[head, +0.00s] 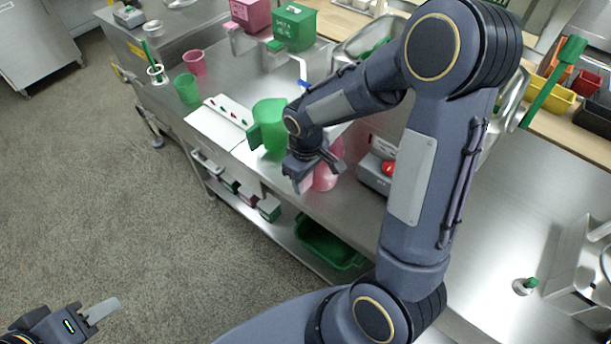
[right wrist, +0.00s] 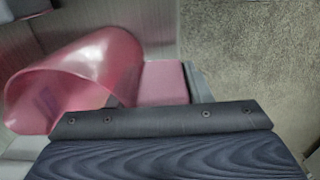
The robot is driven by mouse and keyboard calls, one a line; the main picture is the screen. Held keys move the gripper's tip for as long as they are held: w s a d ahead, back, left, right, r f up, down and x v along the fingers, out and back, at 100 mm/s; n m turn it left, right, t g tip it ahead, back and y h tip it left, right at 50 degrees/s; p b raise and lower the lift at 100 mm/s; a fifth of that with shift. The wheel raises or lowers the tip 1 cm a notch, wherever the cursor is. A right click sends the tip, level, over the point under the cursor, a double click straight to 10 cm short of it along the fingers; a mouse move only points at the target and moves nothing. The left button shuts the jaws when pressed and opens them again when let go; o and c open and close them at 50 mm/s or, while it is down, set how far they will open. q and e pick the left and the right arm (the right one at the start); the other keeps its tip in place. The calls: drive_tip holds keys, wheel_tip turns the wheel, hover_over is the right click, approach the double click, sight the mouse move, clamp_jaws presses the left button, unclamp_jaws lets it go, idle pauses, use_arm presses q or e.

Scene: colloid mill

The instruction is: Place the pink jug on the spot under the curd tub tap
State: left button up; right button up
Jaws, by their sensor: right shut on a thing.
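The pink jug (head: 326,178) is at the front edge of the steel table, partly hidden by my right gripper (head: 318,170). In the right wrist view, the jug (right wrist: 90,72) shows its open mouth, and its block-like handle (right wrist: 163,83) is at the jaws. My right gripper is shut on the jug's handle. I cannot tell whether the jug's base touches the table. A pink tub (head: 250,14) and a green tub (head: 294,28) stand raised at the back; their labels are unreadable, so I cannot tell which holds curd. My left gripper (head: 92,316) is at bottom left, over the floor.
A green jug (head: 270,118) stands left of my right gripper. A white board (head: 215,123), a green cup (head: 187,88) and a pink cup (head: 195,62) are further left. A grey box with a red button (head: 375,176) is right of the pink jug.

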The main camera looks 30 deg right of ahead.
drive_tip(key=shift+a+f, duration=0.1)
drive_tip(key=shift+f, duration=0.2)
drive_tip(key=o, duration=1)
drive_tip(key=shift+o, duration=0.2)
drive_tip(key=shift+s, duration=0.1)
wheel_tip(320, 180, up, 11)
drive_tip(key=shift+a+r, duration=0.1)
drive_tip(key=shift+s+r, duration=0.15)
drive_tip(key=shift+r, duration=0.45)
drive_tip(key=s+a+r+m+t+y, duration=0.1)
drive_tip(key=s+r+m+t+y, duration=0.1)
drive_tip(key=s, duration=0.6)
drive_tip(key=s+a+r+m+t+y, duration=0.1)
drive_tip(key=s+m+t, duration=0.2)
drive_tip(key=s, duration=0.5)
drive_tip(key=shift+a+r+m+t+y, duration=0.15)
drive_tip(key=shift+r+m+t+y, duration=0.2)
drive_tip(key=shift+m, duration=0.25)
